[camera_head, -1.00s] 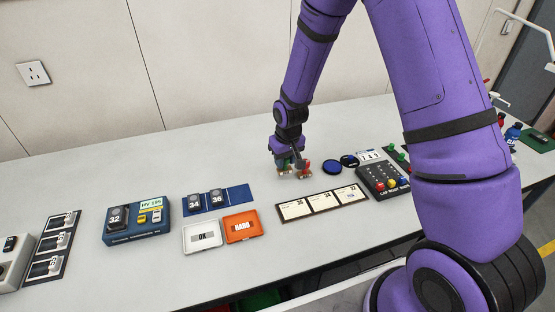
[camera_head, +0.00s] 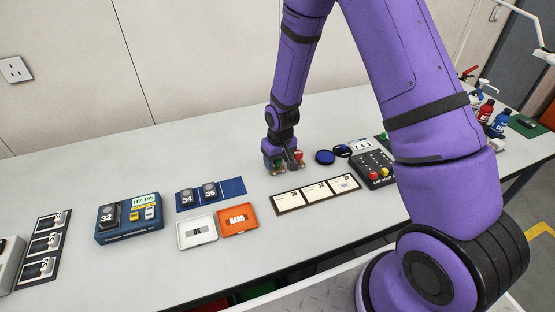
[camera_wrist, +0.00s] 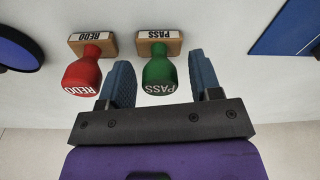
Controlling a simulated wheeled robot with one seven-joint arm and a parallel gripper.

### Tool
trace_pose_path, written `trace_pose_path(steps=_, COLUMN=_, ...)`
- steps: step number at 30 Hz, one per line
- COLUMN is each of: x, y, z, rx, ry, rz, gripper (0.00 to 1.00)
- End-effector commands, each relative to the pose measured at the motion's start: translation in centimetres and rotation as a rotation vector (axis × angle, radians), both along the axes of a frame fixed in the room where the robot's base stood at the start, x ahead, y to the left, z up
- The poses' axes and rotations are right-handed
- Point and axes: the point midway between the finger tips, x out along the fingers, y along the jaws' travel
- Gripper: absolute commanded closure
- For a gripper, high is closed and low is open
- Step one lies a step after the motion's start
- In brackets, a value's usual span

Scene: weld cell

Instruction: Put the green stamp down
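The green stamp (camera_wrist: 159,72), marked PASS and with a wooden base, appears to stand on the table next to the red REDO stamp (camera_wrist: 84,72). In the wrist view my gripper (camera_wrist: 160,62) has one blue finger on each side of the green handle. Gaps show between the handle and both fingers, so the gripper is open around it and not clamped. In the head view my gripper (camera_head: 281,161) is low over the table by the stamps, and the green stamp is partly hidden there.
A round blue pad (camera_head: 325,157) lies right of the stamps. A strip of cards (camera_head: 316,193) lies in front. An orange HARD tray (camera_head: 238,220) and a white OK tray (camera_head: 197,232) lie front left. The table (camera_head: 215,150) is clear behind the blue mat.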

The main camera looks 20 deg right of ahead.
Motion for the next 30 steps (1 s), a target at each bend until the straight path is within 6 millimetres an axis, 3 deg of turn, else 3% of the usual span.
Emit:
trace_pose_path(steps=8, x=0.0, y=0.0, z=1.0, rx=0.001, ry=-0.003, rz=0.000, gripper=0.42)
trace_pose_path(steps=24, x=-1.1, y=-0.2, z=9.7, rx=0.001, ry=-0.004, rz=0.000, gripper=0.42)
trace_pose_path(steps=30, x=-1.3, y=-0.3, z=11.6, rx=0.000, ry=-0.001, rz=0.000, gripper=0.42)
